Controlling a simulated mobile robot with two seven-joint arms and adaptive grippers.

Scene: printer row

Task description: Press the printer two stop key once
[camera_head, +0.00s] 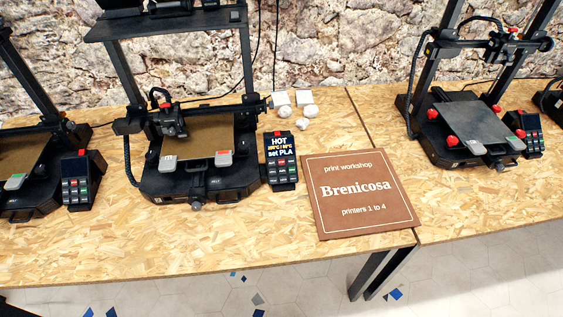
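The printer second from the left (200,187) stands on the wood-chip table, black with a brown bed. The key labels are too small to read, so I cannot tell which is the stop key. Neither gripper is in view.
Other printers stand at the left edge (22,200) and on the right (470,135); another shows partly at the far right (550,101). Small white pieces (305,105) lie behind. The table's front strip (120,245) is clear.

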